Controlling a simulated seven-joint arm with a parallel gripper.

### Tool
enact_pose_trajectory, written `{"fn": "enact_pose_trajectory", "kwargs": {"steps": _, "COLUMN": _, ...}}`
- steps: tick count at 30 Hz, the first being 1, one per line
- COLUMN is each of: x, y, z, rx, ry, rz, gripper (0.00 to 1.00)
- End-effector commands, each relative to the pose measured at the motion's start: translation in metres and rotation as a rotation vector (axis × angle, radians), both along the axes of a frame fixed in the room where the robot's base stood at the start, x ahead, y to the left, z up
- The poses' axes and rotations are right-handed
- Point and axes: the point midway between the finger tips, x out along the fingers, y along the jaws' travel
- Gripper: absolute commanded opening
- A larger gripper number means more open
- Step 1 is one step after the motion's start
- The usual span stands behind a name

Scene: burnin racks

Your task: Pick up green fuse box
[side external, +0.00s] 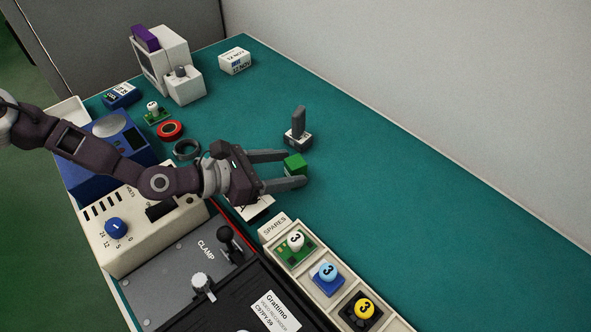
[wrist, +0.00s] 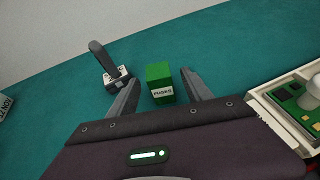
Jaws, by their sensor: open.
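The green fuse box (side external: 294,164) is a small green block on the teal bench. In the wrist view the green fuse box (wrist: 159,80) shows a white label reading FUSES. My gripper (side external: 293,168) is open, with one finger on each side of the box.
A grey-handled device (side external: 298,133) stands close behind the box. The SPARES tray (side external: 272,228) with several numbered knobs lies to the right in the wrist view. A black recorder (side external: 250,295) and a cream power unit (side external: 140,225) stand in front. The bench (side external: 420,180) on the right is clear.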

Motion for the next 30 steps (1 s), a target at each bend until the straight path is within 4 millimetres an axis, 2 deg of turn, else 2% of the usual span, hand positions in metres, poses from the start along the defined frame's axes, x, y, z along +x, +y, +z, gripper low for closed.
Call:
{"fn": "enact_pose_trajectory", "kwargs": {"steps": 5, "x": 0.0, "y": 0.0, "z": 0.0, "rx": 0.0, "ry": 0.001, "rz": 0.0, "gripper": 0.58}}
{"fn": "enact_pose_trajectory", "kwargs": {"steps": 8, "x": 0.0, "y": 0.0, "z": 0.0, "rx": 0.0, "ry": 0.001, "rz": 0.0, "gripper": 0.42}}
{"fn": "enact_pose_trajectory", "kwargs": {"steps": 14, "x": 0.0, "y": 0.0, "z": 0.0, "rx": 0.0, "ry": 0.001, "rz": 0.0, "gripper": 0.03}}
{"fn": "enact_pose_trajectory", "kwargs": {"steps": 15, "x": 0.0, "y": 0.0, "z": 0.0, "rx": 0.0, "ry": 0.001, "rz": 0.0, "gripper": 0.0}}
{"fn": "enact_pose_trajectory", "kwargs": {"steps": 23, "x": 0.001, "y": 0.0, "z": 0.004, "rx": -0.001, "ry": -0.001, "rz": 0.0, "gripper": 0.0}}
{"fn": "enact_pose_trajectory", "kwargs": {"steps": 26, "x": 0.001, "y": 0.0, "z": 0.024, "rx": -0.001, "ry": -0.002, "rz": 0.0, "gripper": 0.0}}
{"fn": "enact_pose_trajectory", "kwargs": {"steps": 30, "x": 0.001, "y": 0.0, "z": 0.062, "rx": -0.002, "ry": -0.003, "rz": 0.001, "gripper": 0.0}}
